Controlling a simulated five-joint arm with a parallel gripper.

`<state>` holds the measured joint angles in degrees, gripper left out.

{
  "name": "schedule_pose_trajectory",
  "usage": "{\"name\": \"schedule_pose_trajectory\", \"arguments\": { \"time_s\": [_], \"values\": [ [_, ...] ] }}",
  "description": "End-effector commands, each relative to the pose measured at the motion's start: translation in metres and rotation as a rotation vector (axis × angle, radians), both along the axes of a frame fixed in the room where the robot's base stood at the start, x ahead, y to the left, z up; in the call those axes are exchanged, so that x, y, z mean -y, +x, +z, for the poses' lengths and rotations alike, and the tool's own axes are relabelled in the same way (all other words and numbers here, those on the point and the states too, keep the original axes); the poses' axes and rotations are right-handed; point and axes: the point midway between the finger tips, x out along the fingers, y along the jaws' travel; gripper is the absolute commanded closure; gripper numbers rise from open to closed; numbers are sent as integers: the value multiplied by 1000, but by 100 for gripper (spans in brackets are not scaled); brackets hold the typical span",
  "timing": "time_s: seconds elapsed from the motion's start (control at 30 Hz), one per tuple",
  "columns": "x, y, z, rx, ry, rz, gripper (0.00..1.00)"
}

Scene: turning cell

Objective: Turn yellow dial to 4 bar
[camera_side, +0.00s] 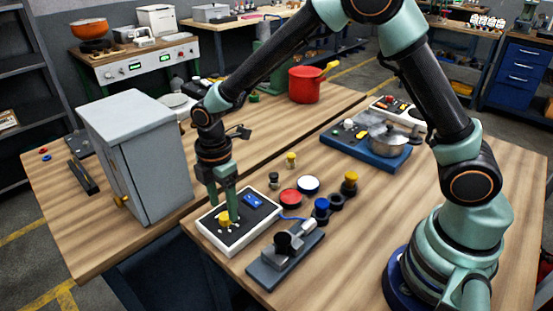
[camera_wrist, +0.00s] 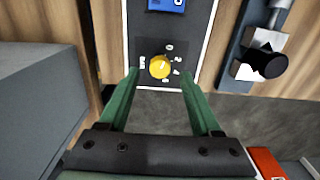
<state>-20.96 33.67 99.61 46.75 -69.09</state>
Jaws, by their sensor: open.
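The yellow dial (camera_side: 224,218) sits on the dark face of a white-edged panel (camera_side: 238,243) at the front left of the table. In the wrist view the dial (camera_wrist: 160,67) is round, with small white labels around it that are too small to read. A blue display block (camera_side: 253,201) sits on the same panel. My gripper (camera_side: 224,207) points down over the dial. In the wrist view its green fingers (camera_wrist: 160,85) are spread apart, left and right of the dial, with visible gaps. I cannot tell the dial's setting.
A grey cabinet (camera_side: 137,150) stands close on the left. A metal fixture on a dark base (camera_side: 286,257) stands right of the panel. Several coloured knobs and buttons, including a red one (camera_side: 290,197), lie behind it. A blue tray (camera_side: 350,151) with a pot is farther back.

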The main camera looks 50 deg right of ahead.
Motion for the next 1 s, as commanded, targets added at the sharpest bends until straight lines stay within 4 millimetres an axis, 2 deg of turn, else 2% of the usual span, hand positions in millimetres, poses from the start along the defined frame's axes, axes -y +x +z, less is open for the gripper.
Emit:
{"name": "schedule_pose_trajectory", "arguments": {
  "time_s": [0.03, 0.2, 0.57, 0.67, 0.73, 0.77, 1.0],
  "values": [
    [0, -1, -8, -4, -1, 0, 35],
    [0, 0, -23, -1, 0, -1, 35],
    [0, 0, -28, 1, 0, -1, 35],
    [0, 0, -28, 1, 0, -1, 69],
    [0, 0, -28, 1, 0, -1, 96],
    [0, 0, -28, 1, 0, -1, 100],
    [0, 0, -27, 1, 0, -13, 100]
  ]
}}
